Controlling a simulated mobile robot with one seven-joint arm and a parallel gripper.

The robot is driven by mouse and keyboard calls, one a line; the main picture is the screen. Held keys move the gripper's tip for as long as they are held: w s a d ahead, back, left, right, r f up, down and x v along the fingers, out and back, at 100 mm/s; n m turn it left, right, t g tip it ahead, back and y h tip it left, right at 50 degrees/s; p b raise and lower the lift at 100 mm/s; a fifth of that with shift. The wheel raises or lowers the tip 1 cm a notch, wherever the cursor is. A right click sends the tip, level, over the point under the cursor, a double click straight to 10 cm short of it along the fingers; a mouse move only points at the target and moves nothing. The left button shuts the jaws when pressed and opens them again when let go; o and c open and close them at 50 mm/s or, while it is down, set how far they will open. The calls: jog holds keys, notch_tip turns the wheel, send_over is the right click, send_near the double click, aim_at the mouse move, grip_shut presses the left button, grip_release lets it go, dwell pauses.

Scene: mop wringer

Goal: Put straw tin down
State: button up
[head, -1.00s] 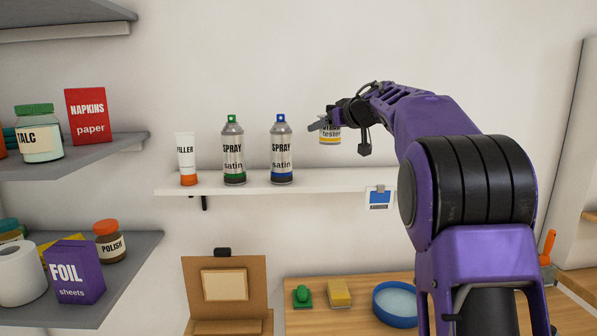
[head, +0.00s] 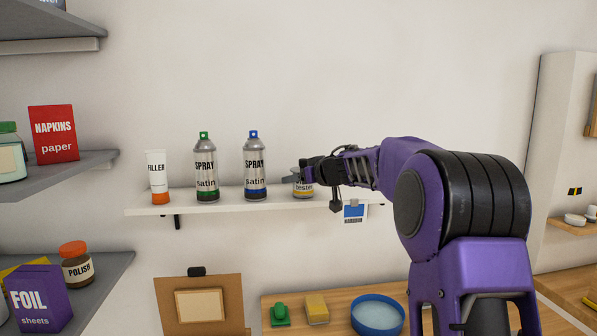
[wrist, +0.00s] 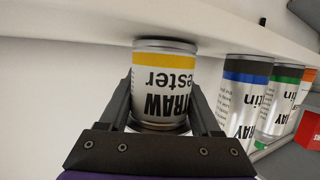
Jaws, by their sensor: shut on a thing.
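The straw tin (head: 303,190) is a small white can with a yellow band. It is at the right part of the white wall shelf (head: 230,199), right of the blue-topped spray can (head: 255,168). My gripper (head: 305,176) is shut on it from the right. In the wrist view the tin (wrist: 163,85) appears upside down, with a finger on each side. Its base is at or very near the shelf surface (wrist: 235,35); I cannot tell for sure if they touch. My gripper partly hides the tin in the head view.
A green-topped spray can (head: 206,170) and a filler tube (head: 157,178) stand farther left on the shelf. A blue and white tag (head: 354,212) hangs at the shelf's front edge. Below are a wooden worktop with a sponge (head: 317,309) and a blue round dish (head: 378,315).

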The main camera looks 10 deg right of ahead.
jog(key=shift+f, duration=0.15)
jog(key=o, duration=1.5)
jog(key=shift+s+r, duration=0.15)
jog(key=shift+r, duration=0.1)
jog(key=v, duration=1.1)
jog(key=shift+s+d, duration=0.15)
jog(key=shift+s, duration=0.2)
